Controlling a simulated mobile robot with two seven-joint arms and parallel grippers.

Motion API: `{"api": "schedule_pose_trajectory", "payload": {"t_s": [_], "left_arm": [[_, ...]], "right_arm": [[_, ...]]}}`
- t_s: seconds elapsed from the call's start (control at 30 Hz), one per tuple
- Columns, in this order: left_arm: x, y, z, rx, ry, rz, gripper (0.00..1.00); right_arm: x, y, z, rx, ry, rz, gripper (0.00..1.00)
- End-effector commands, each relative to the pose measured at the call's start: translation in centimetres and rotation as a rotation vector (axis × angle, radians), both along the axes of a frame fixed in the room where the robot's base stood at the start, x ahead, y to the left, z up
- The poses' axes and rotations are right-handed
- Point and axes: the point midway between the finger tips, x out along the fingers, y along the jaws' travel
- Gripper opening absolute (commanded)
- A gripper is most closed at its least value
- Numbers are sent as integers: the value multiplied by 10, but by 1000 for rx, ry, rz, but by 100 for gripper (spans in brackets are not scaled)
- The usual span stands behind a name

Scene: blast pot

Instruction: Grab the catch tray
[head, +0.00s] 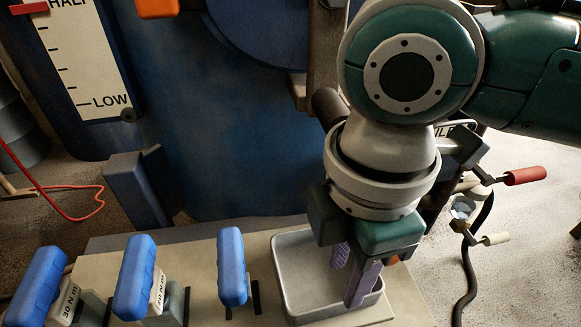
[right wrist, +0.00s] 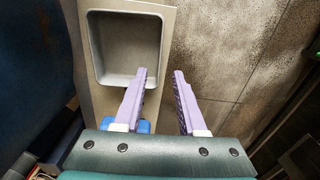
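The catch tray (head: 330,309) is a shallow, empty, light grey tray with rounded corners. It lies on a beige bench top at the lower middle of the head view, and it fills the upper left of the right wrist view (right wrist: 122,45). My right gripper (head: 352,275) is open and empty, its purple fingers pointing down over the tray's right part. In the right wrist view its fingertips (right wrist: 160,74) lie apart, one overlapping the tray's near right corner and one right of it. Whether they touch the tray I cannot tell. My left gripper is not in view.
Several blue-handled tools (head: 232,267) stand on the bench top (head: 262,245) left of the tray, two with N m labels. A large blue vessel (head: 215,150) rises behind. Right are a red-handled lever (head: 525,175), a beige-handled one (head: 493,239) and a black hose (head: 466,285).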

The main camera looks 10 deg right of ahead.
Motion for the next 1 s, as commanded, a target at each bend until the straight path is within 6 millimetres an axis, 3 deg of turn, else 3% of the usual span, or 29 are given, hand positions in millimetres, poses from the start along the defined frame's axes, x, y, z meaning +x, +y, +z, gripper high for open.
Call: {"api": "schedule_pose_trajectory", "payload": {"t_s": [0.1,0.37,0.6,0.83,1.0], "left_arm": [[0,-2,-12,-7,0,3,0],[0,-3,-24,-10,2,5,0],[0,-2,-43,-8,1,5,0],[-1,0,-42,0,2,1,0],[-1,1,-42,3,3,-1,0]], "right_arm": [[-1,0,-24,0,4,0,40],[0,-1,-49,2,0,-1,40],[-1,-2,-86,3,0,0,40],[0,-2,-86,3,-2,0,40],[0,-2,-86,3,-2,0,22]]}}
